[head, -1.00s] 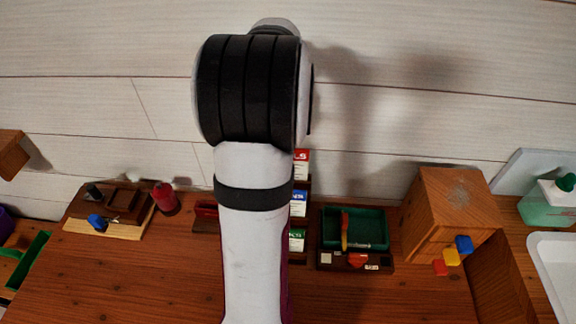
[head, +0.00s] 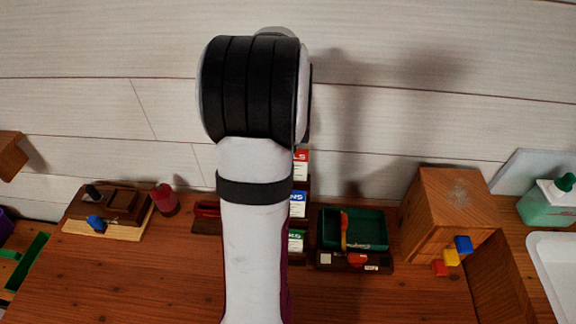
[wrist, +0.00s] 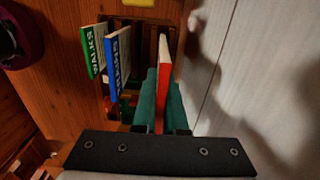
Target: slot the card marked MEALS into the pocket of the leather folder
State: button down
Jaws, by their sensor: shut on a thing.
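The MEALS card shows in the head view as a red-topped card (head: 301,163), with only the end of its word, "LS", readable beside my arm. In the wrist view the red card (wrist: 164,70) stands upright, edge-on, between the green fingers of my gripper (wrist: 163,88), which is shut on it. In the head view my gripper is hidden behind my arm. I cannot make out the leather folder or its pocket in either view.
A blue card (wrist: 118,65) and a green WALKS card (wrist: 93,50) stand left of the red card, at the dark wooden rack (wrist: 150,38). The pale wall is close on the right. A green tray (head: 371,222) and wooden cabinet (head: 450,215) stand to the right.

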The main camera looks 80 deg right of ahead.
jog(key=shift+r, duration=0.1)
jog(key=s+a+r, duration=0.6)
jog(key=s+r, duration=0.4)
jog(key=r, duration=0.1)
jog(key=w+d+f, duration=0.2)
jog(key=w, duration=1.2)
jog(key=w+d+f, duration=0.1)
jog(key=w+f, duration=0.2)
jog(key=w, duration=1.1)
jog(key=f, duration=1.7)
jog(key=shift+w+f, duration=0.25)
jog(key=shift+f, duration=0.15)
jog(key=shift+f, duration=0.15)
jog(key=c, duration=1)
grip_release()
